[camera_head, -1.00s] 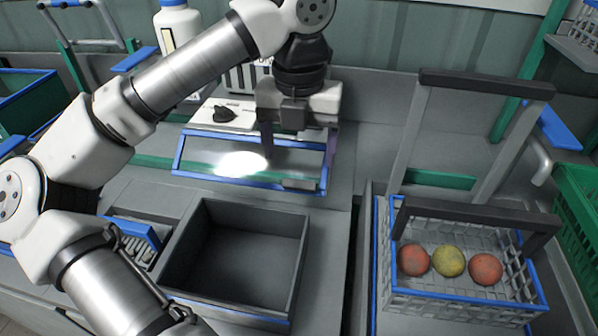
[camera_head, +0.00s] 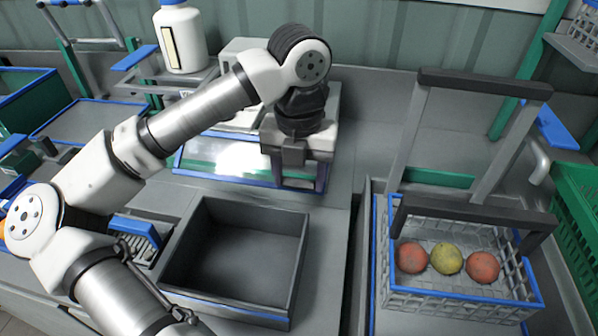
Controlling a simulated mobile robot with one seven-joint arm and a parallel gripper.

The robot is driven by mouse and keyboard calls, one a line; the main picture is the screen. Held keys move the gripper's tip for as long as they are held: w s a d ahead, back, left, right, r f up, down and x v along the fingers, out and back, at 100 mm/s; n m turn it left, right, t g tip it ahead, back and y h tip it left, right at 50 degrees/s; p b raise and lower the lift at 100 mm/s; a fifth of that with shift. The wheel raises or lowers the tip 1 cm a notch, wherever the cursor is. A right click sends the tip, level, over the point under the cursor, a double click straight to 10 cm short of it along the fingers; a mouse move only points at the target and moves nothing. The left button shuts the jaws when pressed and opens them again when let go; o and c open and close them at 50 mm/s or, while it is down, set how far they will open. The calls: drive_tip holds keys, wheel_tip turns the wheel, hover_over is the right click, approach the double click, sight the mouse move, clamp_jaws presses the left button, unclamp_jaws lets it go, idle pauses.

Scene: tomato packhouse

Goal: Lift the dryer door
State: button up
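The dryer door (camera_head: 222,158) is a clear panel in a blue frame, lying at a low slant in front of a white-topped unit at the back. A bright reflection shows on it. My gripper (camera_head: 300,178) points down over the door's right end. Its fingers appear spread, one on each side of the grey handle area at the front right corner. The palm hides the door's upper right part. I cannot tell whether the fingers touch the handle.
An empty grey bin (camera_head: 238,258) stands in front of the door. A wire basket (camera_head: 455,297) with two red tomatoes and one yellow one sits at the right under a dark handle. A white bottle (camera_head: 181,38) stands behind my arm. A green crate (camera_head: 580,215) is at the far right.

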drive_tip(key=c, duration=0.6)
drive_tip(key=shift+c, duration=0.2)
